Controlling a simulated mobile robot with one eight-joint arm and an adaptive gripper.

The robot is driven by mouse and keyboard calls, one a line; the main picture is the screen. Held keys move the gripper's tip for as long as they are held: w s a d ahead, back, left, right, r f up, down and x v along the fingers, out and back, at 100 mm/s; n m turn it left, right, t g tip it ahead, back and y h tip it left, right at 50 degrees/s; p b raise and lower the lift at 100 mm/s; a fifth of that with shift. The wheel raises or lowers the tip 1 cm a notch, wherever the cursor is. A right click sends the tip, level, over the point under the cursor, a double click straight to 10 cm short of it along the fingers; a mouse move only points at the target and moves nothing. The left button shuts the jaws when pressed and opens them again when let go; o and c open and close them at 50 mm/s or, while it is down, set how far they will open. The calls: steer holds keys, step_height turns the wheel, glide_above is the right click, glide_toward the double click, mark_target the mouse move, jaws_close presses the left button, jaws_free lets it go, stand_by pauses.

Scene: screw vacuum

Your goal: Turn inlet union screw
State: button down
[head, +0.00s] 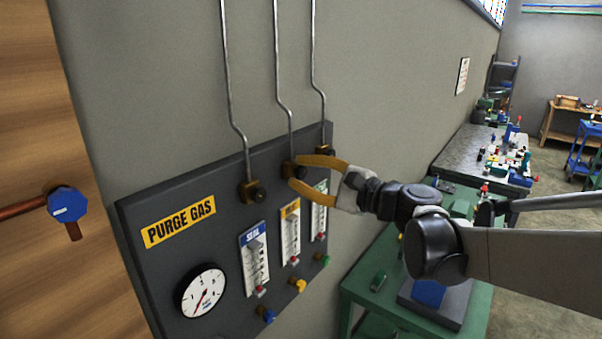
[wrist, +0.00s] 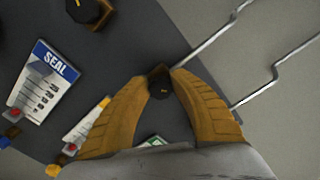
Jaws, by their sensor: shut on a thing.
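My gripper (head: 291,170) reaches the dark panel (head: 225,295) from the right. Its two orange fingers are shut on the black screw of the middle inlet union, under the middle pipe. In the head view the fingers largely cover this screw. The left union (head: 250,193) and the right union (head: 325,150) show on either side; the left one also shows in the wrist view (wrist: 90,12). How far the screw has turned cannot be told.
Thin metal pipes (head: 279,80) run up the wall. Below the unions are flow meters (head: 254,262) with small coloured knobs and a round gauge (head: 201,291). A blue valve (head: 67,204) stands at left. A green bench (head: 375,265) lies below my arm.

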stand_by(0.3)
steer(key=c, duration=1.1)
jaws_free()
steer(key=shift+a, duration=0.1)
steer(key=v, duration=1.2)
